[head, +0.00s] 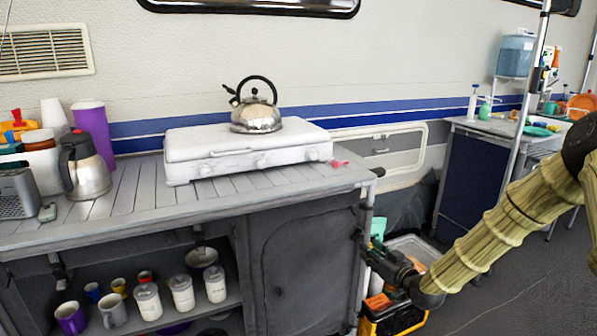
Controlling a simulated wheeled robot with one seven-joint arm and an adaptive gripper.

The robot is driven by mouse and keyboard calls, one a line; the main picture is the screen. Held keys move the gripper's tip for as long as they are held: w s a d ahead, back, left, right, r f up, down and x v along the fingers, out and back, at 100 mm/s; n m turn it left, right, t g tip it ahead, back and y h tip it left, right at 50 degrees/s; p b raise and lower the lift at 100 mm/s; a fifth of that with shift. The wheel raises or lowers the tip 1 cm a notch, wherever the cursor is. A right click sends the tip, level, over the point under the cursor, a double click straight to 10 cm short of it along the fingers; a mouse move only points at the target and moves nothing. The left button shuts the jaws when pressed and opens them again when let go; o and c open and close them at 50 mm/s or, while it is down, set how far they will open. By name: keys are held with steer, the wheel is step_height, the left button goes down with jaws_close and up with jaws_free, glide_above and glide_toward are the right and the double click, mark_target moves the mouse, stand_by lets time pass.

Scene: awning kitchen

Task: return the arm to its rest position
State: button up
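My arm (505,215), in a ribbed yellow-green sleeve, comes in from the right edge of the head view and reaches down and left. My dark gripper (368,250) is at its end, beside the right front corner of the grey slatted counter (120,208) and below its top. The fingers are small and dark against the dark cabinet side, so their opening is unclear. I cannot make out anything held in them.
A white stove (240,150) bears a steel kettle (256,115). A steel jug (84,168) stands at left. The shelf below holds mugs and jars (182,292). A yellow-black toolbox (392,318) sits beneath my gripper. A second table (490,126) stands behind my arm.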

steer(key=s+a+f+m+g+h, duration=0.1)
steer(key=s+a+f+g, duration=0.2)
steer(key=s+f, duration=0.75)
steer(key=s+a+f+m+g+h, duration=0.1)
steer(key=s+a+f+g, duration=0.25)
steer(key=s+f, duration=0.7)
steer(key=s+d+f+m+g+h, duration=0.1)
steer(key=s+f+g, duration=0.25)
steer(key=s, duration=0.85)
steer(key=s+d+f+g+h, duration=0.1)
steer(key=s+f+g+h, duration=0.2)
steer(key=s, duration=0.8)
steer(key=s+d+f+m+g, duration=0.1)
steer(key=s+f+g, duration=0.3)
steer(key=s, duration=0.8)
step_height(320, 180, up, 24)
steer(key=t+p, duration=0.1)
steer(key=p, duration=2.5)
steer(key=shift+w+a+r+t, duration=0.15)
steer(key=shift+w+r+t, duration=0.1)
steer(key=shift+w+t, duration=0.05)
